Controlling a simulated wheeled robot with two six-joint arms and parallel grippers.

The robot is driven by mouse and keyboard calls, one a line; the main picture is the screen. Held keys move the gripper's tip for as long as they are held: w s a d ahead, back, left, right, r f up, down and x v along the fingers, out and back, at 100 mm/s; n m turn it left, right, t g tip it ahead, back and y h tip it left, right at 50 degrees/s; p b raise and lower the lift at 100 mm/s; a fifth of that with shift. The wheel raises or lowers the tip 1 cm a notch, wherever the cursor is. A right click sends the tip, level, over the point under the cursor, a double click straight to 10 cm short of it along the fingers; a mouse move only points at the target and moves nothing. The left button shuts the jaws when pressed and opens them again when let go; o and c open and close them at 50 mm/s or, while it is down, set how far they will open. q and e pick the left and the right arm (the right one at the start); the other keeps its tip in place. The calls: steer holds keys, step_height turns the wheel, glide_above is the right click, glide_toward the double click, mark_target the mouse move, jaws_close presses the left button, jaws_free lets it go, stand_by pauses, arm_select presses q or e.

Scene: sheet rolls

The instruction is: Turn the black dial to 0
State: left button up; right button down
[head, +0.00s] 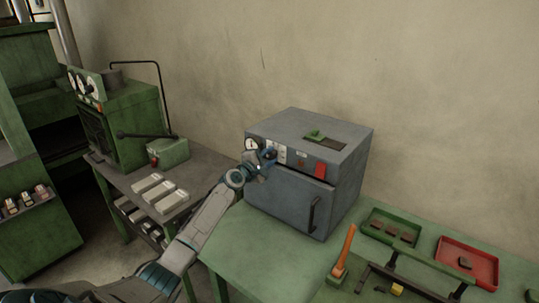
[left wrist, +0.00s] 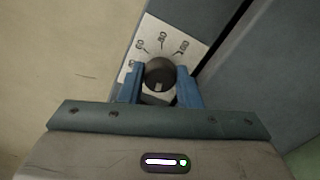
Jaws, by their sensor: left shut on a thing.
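The black dial (left wrist: 160,72) is on a pale scale plate (left wrist: 165,38) in the left wrist view. Numbers that look like 60, 80 and 100 show around its upper side; the 0 mark cannot be made out. A small light mark shows on the dial's lower part. My left gripper (left wrist: 159,88) has its blue fingers on both sides of the dial and is shut on it. My right gripper is not in view.
The box has a round gauge (head: 251,145), a red panel part (head: 321,170) and a door handle (head: 314,213). On the green bench (head: 250,255) stand an orange-handled tool (head: 343,250), a green tray (head: 372,218) and a red tray (head: 447,254). Pale blocks (head: 172,201) lie left.

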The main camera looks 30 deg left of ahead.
arm_select(q)
steer(key=shift+n, duration=0.9)
steer(key=shift+f+p, duration=0.1)
steer(key=shift+p, duration=0.2)
steer(key=o, duration=1)
steer(key=shift+c, duration=0.2)
steer(key=s+p, duration=0.1)
steer(key=s, duration=0.9)
steer(key=shift+s+a, duration=0.4)
steer(key=shift+a, duration=0.05)
